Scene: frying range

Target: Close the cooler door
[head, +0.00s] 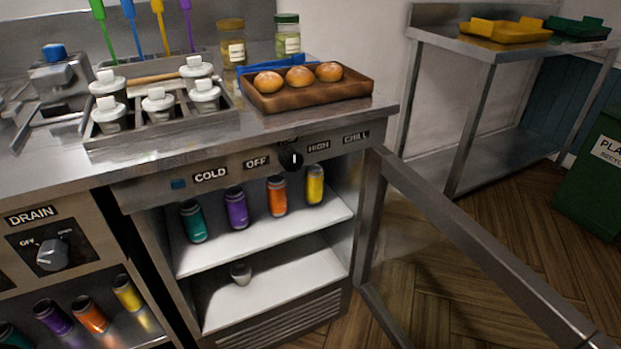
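The cooler (268,260) stands under the steel counter, with a white-shelved inside and a control strip marked COLD, OFF, HIGH and CHILL above it. Its door (455,222) is a metal frame around a clear pane. The door is hinged on the cooler's right side and stands wide open, reaching toward the lower right corner of the head view, where its outer end is cut off. Teal, purple, orange and yellow cans stand on the upper shelf, and a small grey cup sits on the lower shelf. My gripper does not show in this view.
A tray of buns (305,88), lidded containers (157,100) and two jars stand on the counter (60,165). A black knob (291,157) sticks out above the cooler. A steel table (478,48) and green bin (598,175) stand at right. The wooden floor beyond the door is clear.

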